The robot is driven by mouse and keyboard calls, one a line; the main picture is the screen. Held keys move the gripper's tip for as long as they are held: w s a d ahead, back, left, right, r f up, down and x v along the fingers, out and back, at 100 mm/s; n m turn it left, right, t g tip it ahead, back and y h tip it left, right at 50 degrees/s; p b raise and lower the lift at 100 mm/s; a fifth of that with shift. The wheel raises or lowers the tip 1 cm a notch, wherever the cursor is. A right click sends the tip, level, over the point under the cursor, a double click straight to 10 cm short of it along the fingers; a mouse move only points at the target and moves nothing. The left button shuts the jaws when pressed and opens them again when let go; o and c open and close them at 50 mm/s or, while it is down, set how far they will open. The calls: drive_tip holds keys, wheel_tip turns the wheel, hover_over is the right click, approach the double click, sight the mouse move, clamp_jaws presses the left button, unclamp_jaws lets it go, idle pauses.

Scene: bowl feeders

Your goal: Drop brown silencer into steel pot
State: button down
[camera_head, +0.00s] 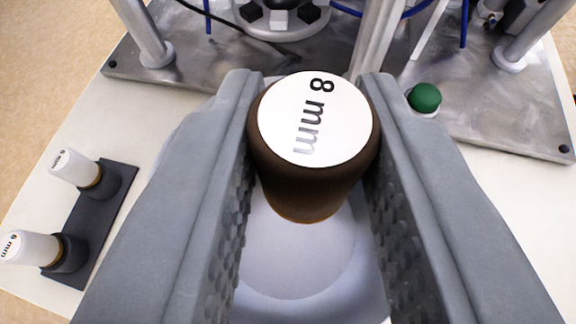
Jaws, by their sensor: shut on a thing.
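The brown silencer (308,185) has a white top marked "8 mm". My gripper (312,105) is shut on it, one grey finger on each side, near the fingertips. The silencer is held upright, label toward the camera. Below it, between the fingers, is a pale grey round bowl-like surface (290,255), which may be the steel pot. Its sides are mostly hidden by my fingers, and I cannot tell the height gap between it and the silencer.
A dark holder (85,222) at left carries two white-topped silencers (75,168). Behind are a metal plate (190,85), posts (148,35), and a green button (425,97). The white table (150,125) is clear between the holder and plate.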

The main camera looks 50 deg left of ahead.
drive_tip(key=shift+f, duration=2.9)
drive_tip(key=c, duration=1.1)
unclamp_jaws()
drive_tip(key=shift+s+d, duration=0.1)
drive_tip(key=v, duration=1.7)
drive_tip(key=shift+d, duration=0.1)
